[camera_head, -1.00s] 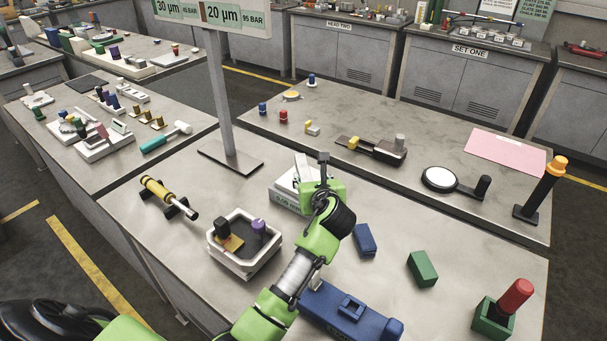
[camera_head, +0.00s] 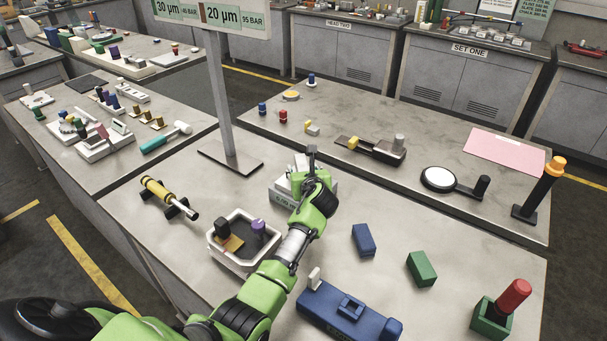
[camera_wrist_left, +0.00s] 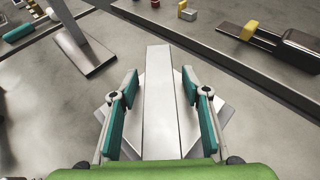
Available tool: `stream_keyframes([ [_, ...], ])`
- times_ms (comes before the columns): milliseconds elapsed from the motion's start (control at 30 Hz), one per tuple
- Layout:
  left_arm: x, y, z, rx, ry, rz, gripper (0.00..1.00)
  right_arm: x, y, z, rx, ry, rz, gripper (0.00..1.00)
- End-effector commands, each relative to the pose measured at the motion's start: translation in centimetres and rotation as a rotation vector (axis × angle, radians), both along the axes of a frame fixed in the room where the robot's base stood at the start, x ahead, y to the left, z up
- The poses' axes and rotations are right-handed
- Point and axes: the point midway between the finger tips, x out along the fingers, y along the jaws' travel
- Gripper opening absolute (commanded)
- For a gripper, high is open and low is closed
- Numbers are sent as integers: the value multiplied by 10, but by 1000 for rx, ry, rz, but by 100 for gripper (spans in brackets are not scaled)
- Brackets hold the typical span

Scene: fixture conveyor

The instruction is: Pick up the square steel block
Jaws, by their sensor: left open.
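A pale, long steel block (camera_wrist_left: 158,95) rises between the fingers of my left gripper (camera_wrist_left: 159,82) in the left wrist view. A gap shows on each side of it, and the teal pads stand open. The block's lower end is hidden by my green gripper body. The gripper hides much of the block and the box top. My right gripper is not in view.
A white tray (camera_head: 217,254) with small parts stands left of my left arm. A blue fixture (camera_head: 335,312), a blue block (camera_head: 363,240) and a green block (camera_head: 421,268) lie to the right. A sign post (camera_head: 223,105) stands behind. Bare table lies right of the gauge box.

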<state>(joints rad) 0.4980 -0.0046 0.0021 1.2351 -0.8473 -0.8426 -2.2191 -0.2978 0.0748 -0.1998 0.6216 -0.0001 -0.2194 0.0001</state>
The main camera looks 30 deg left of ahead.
Motion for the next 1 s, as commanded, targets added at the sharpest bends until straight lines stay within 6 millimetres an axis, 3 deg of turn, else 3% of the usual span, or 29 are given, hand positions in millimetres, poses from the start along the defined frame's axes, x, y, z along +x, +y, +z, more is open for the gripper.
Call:
stream_keyframes([
  [67, 0, 0, 0, 0, 0, 0, 43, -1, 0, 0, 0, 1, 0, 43],
  [233, 0, 0, 0, 0, 0, 0, 2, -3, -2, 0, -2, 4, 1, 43],
  [267, 0, 0, 0, 0, 0, 0, 0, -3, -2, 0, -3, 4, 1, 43],
  [667, 0, 0, 6, 2, -5, -1, 0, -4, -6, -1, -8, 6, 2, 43],
  [900, 0, 0, 38, 3, -9, -1, 0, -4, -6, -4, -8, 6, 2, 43],
  [1000, -15, 0, 53, 3, -8, 0, 0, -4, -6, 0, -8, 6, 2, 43],
])
